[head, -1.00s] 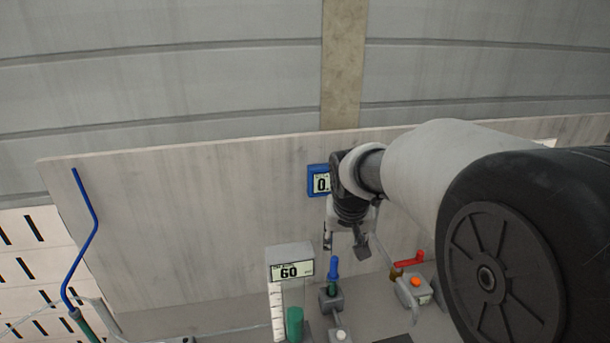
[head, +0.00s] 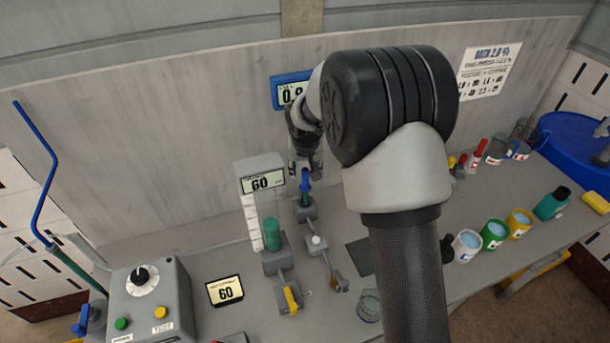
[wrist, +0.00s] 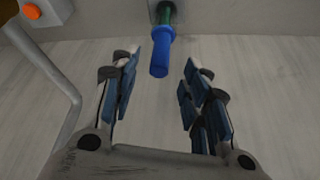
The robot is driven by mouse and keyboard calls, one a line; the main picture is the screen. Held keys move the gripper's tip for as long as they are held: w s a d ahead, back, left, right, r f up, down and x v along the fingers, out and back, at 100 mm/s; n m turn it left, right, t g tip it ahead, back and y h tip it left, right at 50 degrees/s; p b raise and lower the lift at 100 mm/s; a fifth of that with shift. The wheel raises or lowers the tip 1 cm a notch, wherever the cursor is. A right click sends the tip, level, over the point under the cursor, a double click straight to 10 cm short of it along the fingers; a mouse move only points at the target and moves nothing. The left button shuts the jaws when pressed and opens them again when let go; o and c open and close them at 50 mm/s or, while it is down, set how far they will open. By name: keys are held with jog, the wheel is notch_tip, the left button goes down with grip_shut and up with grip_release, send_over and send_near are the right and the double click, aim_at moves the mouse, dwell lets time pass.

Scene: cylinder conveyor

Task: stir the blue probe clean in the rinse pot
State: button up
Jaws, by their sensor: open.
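The blue probe (head: 305,183) stands upright in a small grey holder (head: 305,211) on the bench, its blue handle upward. In the wrist view, the blue handle (wrist: 161,52) lies between the fingertips, with gaps on both sides and a green part beyond it. My gripper (head: 304,168) is open and empty just above the probe, and its open fingers also show in the wrist view (wrist: 159,72). Several cups with pale blue liquid stand at the right: white (head: 467,245), green (head: 494,234) and yellow (head: 519,223). I cannot tell which is the rinse pot.
A display stand reading 60 (head: 260,182) with a green cylinder (head: 271,234) is left of the probe. A control box (head: 150,300) is at the front left. The wall (head: 160,140) is close behind. My arm hides the middle of the bench.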

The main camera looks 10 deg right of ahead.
aim_at(305, 171)
jog(key=shift+x, duration=2.7)
jog(key=shift+c, duration=0.2)
grip_shut()
